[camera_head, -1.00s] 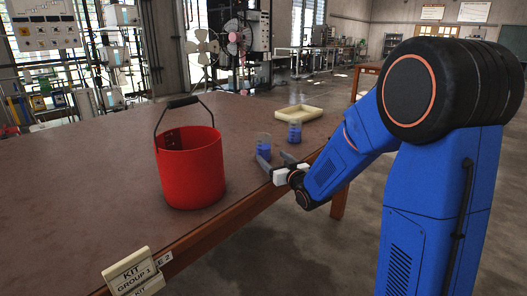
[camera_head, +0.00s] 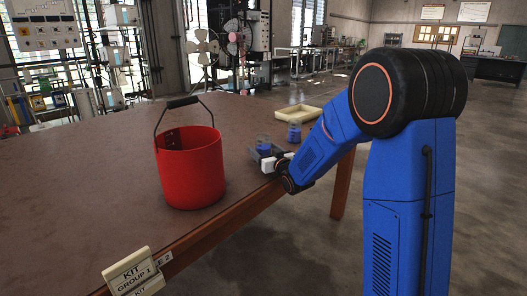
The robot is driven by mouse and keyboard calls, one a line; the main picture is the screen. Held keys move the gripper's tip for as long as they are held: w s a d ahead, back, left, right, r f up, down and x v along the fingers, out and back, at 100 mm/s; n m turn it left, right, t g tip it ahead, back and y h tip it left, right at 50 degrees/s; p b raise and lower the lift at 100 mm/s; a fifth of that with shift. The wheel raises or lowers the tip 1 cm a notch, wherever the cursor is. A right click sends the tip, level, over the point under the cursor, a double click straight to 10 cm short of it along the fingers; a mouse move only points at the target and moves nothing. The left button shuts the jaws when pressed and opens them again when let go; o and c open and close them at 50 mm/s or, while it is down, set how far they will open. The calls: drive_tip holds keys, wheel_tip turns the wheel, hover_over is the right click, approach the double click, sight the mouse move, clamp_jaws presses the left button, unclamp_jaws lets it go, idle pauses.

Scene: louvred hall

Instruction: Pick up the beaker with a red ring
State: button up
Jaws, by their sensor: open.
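Two small clear beakers with blue contents stand on the brown table (camera_head: 110,140). The nearer beaker (camera_head: 263,143) is at my gripper, and the farther beaker (camera_head: 294,132) stands behind it to the right. I cannot make out a red ring on either one. My gripper (camera_head: 265,153) is open, low over the table near its right edge. Its fingers reach to the nearer beaker and seem to lie on either side of it, hiding its lower part. I cannot tell whether they touch it.
A red bucket (camera_head: 190,172) with a raised black handle stands to the left of my gripper. A shallow cream tray (camera_head: 297,113) lies behind the beakers. Label signs (camera_head: 132,270) hang at the table's front edge. The table's left part is clear.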

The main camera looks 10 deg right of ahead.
drive_tip(key=c, duration=1.3)
